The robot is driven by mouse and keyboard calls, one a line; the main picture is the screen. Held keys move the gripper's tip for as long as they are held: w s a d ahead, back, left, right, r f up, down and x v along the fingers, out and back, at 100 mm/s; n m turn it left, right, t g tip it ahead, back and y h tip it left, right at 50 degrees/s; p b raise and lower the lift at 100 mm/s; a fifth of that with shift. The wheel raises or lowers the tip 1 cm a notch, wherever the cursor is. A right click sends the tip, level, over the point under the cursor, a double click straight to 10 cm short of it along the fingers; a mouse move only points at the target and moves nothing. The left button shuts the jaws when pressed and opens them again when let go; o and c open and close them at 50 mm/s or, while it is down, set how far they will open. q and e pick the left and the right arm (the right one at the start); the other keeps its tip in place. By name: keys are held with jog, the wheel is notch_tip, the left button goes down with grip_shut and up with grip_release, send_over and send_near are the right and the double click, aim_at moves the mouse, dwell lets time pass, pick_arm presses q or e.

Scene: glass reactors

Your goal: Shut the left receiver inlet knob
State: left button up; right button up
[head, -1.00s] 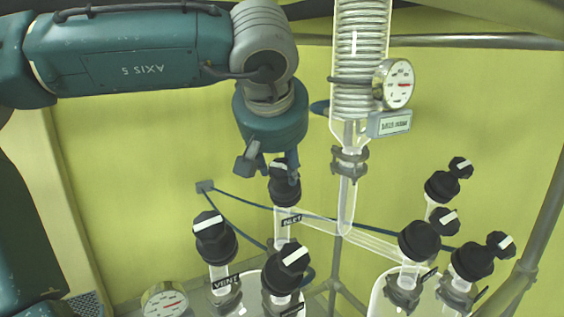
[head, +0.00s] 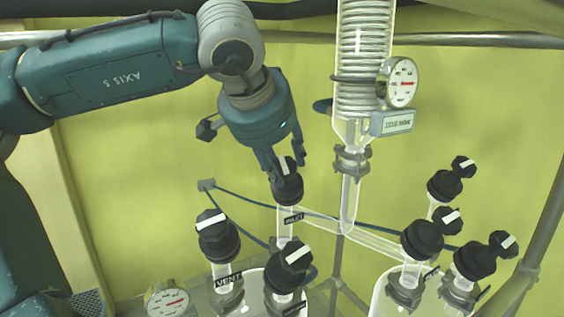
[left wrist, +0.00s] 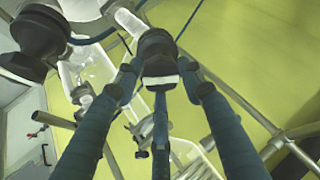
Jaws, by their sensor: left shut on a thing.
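The left receiver inlet knob (head: 290,188) is a black cap with a white mark, on a glass neck labelled INLET (head: 293,217). My left gripper (head: 288,168) comes down on it from above, with its fingers on either side of the knob's top. It is shut on the knob. The white mark shows between the fingers and looks steep in the head view. The fingers hide part of the knob's sides. My right gripper is not in view.
The VENT knob (head: 216,240) stands to the left and another black knob (head: 287,280) in front. A glass coil condenser (head: 362,60) with a gauge (head: 401,82) rises close to the right. Several more black knobs stand at the right.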

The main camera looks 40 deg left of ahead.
pick_arm(q)
jog(key=shift+w+a+r+m+h, duration=0.1)
jog(key=shift+r+m+h, duration=0.05)
jog(key=shift+m, duration=0.75)
jog(key=shift+r+m+h, duration=0.15)
jog(key=shift+m, duration=0.75)
jog(key=o, duration=1.1)
jog(key=shift+f, duration=0.1)
jog(key=v, duration=1.2)
jog(key=shift+w, duration=0.15)
